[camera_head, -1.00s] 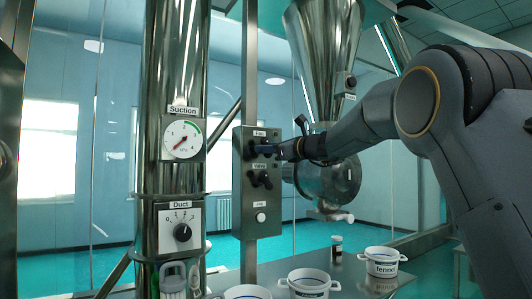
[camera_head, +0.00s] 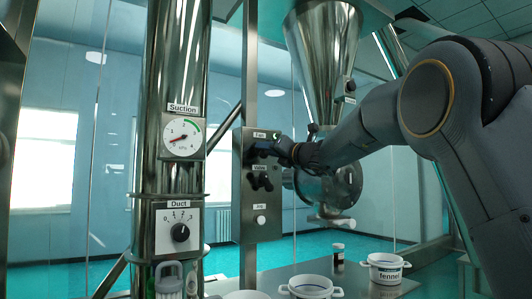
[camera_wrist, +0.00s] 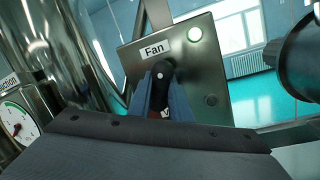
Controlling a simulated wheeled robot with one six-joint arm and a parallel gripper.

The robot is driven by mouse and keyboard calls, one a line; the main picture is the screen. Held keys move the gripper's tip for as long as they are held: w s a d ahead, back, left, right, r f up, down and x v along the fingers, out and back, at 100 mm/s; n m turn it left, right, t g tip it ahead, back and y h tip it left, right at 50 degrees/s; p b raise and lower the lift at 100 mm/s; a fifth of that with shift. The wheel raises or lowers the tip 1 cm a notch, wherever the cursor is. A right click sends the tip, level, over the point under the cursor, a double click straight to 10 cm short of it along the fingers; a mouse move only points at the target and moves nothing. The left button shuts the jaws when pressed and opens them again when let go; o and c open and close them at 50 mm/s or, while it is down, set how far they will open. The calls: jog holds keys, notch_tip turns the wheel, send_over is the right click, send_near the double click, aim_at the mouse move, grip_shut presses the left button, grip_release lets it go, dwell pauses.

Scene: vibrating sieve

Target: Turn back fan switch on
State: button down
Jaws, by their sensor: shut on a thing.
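The fan switch is a black knob with a white dot under the "Fan" label (camera_wrist: 156,49) on the metal control box (camera_head: 249,206). The knob (camera_wrist: 162,72) shows in the wrist view, with my blue fingertips (camera_wrist: 161,98) on either side of it. My gripper (camera_head: 264,148) is shut on the knob, and in the head view it largely hides the knob. A round lamp (camera_wrist: 195,34) beside the label glows whitish green; the lamp also shows in the head view (camera_head: 277,135).
A black valve handle (camera_head: 260,180) and a white button (camera_head: 261,220) sit below on the same box. The suction gauge (camera_head: 183,138) and duct dial (camera_head: 180,232) are on the steel column at left. A steel hopper (camera_head: 322,60) stands close behind my wrist. Tubs, including the fennel tub (camera_head: 386,268), stand below.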

jog(key=shift+m, duration=0.4)
jog(key=c, duration=1.6)
grip_release()
jog(key=shift+c, duration=0.2)
jog(key=b+v, duration=0.3)
jog(key=v, duration=0.5)
jog(key=shift+a, duration=0.1)
